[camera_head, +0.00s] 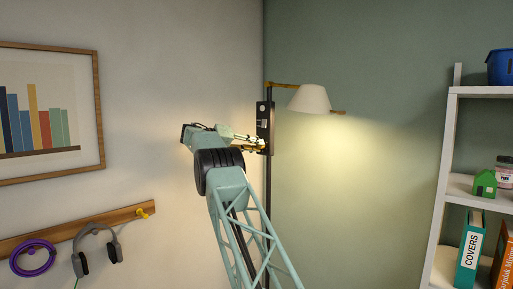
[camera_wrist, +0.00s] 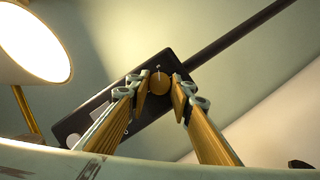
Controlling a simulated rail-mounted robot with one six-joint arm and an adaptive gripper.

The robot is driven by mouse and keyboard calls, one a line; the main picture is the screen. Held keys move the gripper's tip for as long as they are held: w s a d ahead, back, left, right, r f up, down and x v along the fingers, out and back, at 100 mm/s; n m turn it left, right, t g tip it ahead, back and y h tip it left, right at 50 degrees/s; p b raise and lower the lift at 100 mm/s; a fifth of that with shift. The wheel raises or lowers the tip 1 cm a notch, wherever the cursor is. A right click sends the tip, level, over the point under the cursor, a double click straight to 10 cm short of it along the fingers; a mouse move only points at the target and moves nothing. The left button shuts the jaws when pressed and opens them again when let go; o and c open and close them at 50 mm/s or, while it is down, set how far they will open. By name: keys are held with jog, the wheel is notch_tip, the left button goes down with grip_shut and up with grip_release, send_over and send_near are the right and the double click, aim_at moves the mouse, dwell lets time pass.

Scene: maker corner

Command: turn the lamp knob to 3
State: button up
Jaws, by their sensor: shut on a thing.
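The floor lamp has a lit cream shade (camera_head: 311,98) on a brass arm. A dark control box (camera_head: 265,110) sits on its thin pole. In the wrist view the box (camera_wrist: 70,126) runs diagonally, with the round brown knob (camera_wrist: 159,84) near its upper end. A small pale mark shows at the top of the knob; no number is readable. My gripper (camera_wrist: 159,92) has one finger on each side of the knob and is shut on it. In the head view my gripper (camera_head: 262,144) is at the lower part of the box and the knob is hidden.
The lamp shade (camera_wrist: 32,42) hangs close at upper left in the wrist view. A white shelf (camera_head: 448,150) stands at right. A wooden rail (camera_head: 75,230) with headphones (camera_head: 96,249) is on the left wall, below a framed picture (camera_head: 50,112).

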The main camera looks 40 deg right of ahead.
jog(key=shift+r, duration=0.1)
jog(key=o, duration=0.8)
jog(key=shift+o, duration=0.2)
jog(key=shift+a, duration=0.15)
jog(key=v, duration=1.1)
jog(key=shift+a, duration=0.3)
jog(key=shift+r, duration=0.1)
jog(key=shift+r, duration=0.1)
